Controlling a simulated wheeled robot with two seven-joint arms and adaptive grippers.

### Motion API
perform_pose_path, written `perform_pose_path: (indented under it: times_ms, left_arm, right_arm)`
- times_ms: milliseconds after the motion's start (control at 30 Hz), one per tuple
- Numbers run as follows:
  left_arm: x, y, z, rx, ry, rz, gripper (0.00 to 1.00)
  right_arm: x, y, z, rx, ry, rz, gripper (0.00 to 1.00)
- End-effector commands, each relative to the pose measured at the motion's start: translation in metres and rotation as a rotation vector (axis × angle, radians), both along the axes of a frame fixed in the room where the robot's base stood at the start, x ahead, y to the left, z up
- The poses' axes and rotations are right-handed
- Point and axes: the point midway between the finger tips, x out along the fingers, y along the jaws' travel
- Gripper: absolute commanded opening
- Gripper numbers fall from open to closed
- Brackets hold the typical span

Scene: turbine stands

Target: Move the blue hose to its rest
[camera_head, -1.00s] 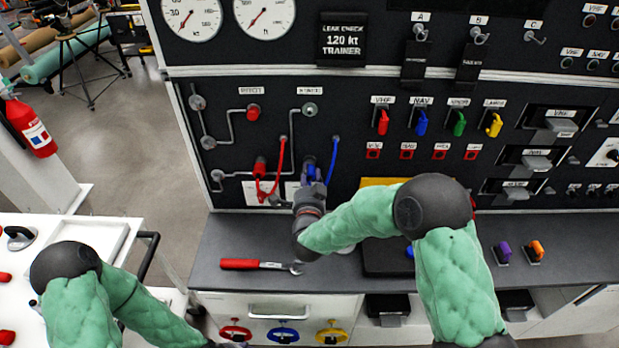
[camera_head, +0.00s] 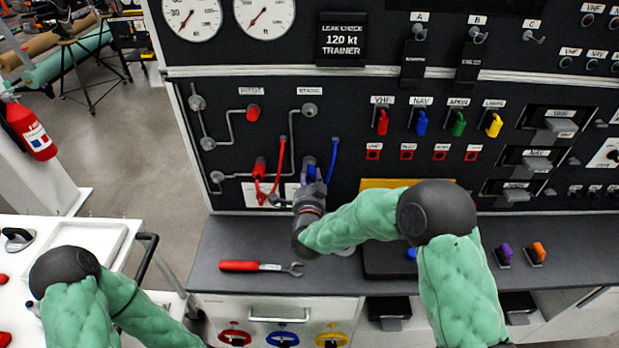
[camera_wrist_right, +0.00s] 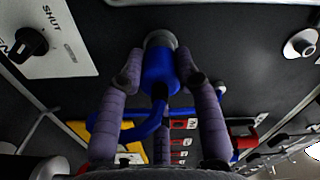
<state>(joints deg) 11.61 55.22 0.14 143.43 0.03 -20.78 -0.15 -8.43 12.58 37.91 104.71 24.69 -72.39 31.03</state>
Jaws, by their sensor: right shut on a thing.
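The blue hose (camera_head: 333,160) hangs against the dark trainer panel in the head view, and its blue end fitting (camera_head: 311,172) is at my right gripper (camera_head: 312,184). The hose curves away below the fitting. My left gripper is outside the head view; only my left arm shows.
A red hose (camera_head: 279,165) with a red fitting (camera_head: 259,168) hangs just left of the blue one. A red-handled wrench (camera_head: 258,267) lies on the bench (camera_head: 225,240). A black box (camera_head: 385,262) lies right of my right wrist. Hooks and coloured plugs line the panel.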

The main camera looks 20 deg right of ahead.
Motion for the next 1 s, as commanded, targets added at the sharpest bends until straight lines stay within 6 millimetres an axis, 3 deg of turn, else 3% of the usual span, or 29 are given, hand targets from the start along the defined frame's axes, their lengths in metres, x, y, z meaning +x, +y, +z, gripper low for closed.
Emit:
perform_pose_path:
  times_ms: [300,333,400,667,700,1000]
  left_arm:
    - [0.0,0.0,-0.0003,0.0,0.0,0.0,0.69]
    - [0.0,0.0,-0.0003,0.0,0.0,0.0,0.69]
    - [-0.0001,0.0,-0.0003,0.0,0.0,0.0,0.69]
    - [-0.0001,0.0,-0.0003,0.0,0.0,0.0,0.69]
    - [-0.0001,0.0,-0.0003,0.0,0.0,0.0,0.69]
    - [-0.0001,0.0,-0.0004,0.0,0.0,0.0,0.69]
  right_arm:
    - [0.0045,-0.0034,0.0082,0.002,-0.016,-0.006,0.0]
    - [0.0045,-0.0035,0.0083,0.002,-0.016,-0.006,0.39]
    - [0.0042,-0.0034,0.0081,0.001,-0.016,-0.006,0.59]
    - [0.0028,-0.0021,0.0052,0.0,-0.01,-0.004,0.61]
    - [0.0027,-0.0019,0.0045,0.001,-0.008,-0.004,0.69]
    - [0.0019,-0.0013,0.0035,0.0,-0.006,-0.002,0.69]
